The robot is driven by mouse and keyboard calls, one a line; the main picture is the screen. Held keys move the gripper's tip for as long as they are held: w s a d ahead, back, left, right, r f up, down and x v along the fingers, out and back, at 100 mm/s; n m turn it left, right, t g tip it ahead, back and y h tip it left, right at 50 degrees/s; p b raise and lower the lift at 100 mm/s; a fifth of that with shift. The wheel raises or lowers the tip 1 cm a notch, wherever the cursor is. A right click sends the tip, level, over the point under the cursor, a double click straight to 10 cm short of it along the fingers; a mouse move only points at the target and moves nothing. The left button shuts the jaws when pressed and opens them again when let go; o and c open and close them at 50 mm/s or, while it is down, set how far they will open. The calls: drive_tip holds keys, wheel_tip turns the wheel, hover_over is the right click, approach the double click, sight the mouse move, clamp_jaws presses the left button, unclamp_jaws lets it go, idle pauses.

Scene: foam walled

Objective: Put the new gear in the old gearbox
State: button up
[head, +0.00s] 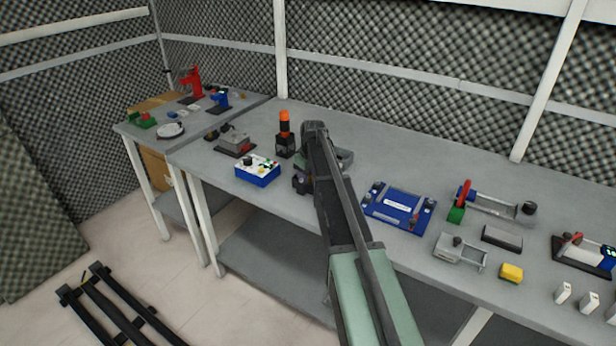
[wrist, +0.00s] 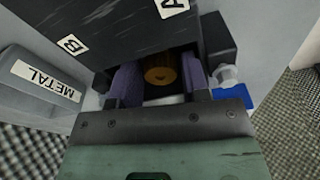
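In the wrist view a round brass-coloured gear-like part (wrist: 162,74) sits in a dark recess of a dark box (wrist: 100,30) labelled A and B. My gripper (wrist: 164,75) has its two purple fingers apart on either side of this part, with a narrow dark gap at the right. Whether a finger touches it is unclear. I cannot tell which box in the head view is the old gearbox.
A grey METAL-labelled bin (wrist: 40,80) stands close at the left in the wrist view. In the head view, a blue-white box (head: 257,172) and an orange-topped device (head: 285,135) are left of my arm; a blue tray (head: 399,222) is at the right.

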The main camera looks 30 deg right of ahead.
wheel_tip(320, 180, up, 13)
drive_tip(key=s+p, duration=0.1)
drive_tip(key=p, duration=1.2)
drive_tip(key=s+a+m, duration=0.2)
drive_tip(key=s+a, duration=0.9)
drive_tip(key=s, duration=0.4)
drive_tip(key=s+a+m+g, duration=0.1)
drive_tip(key=s+a+m, duration=0.1)
drive_tip(key=s+a, duration=0.9)
drive_tip(key=s+f, duration=0.1)
drive_tip(key=s, duration=0.3)
drive_tip(key=shift+b, duration=0.4)
drive_tip(key=shift+a, duration=0.1)
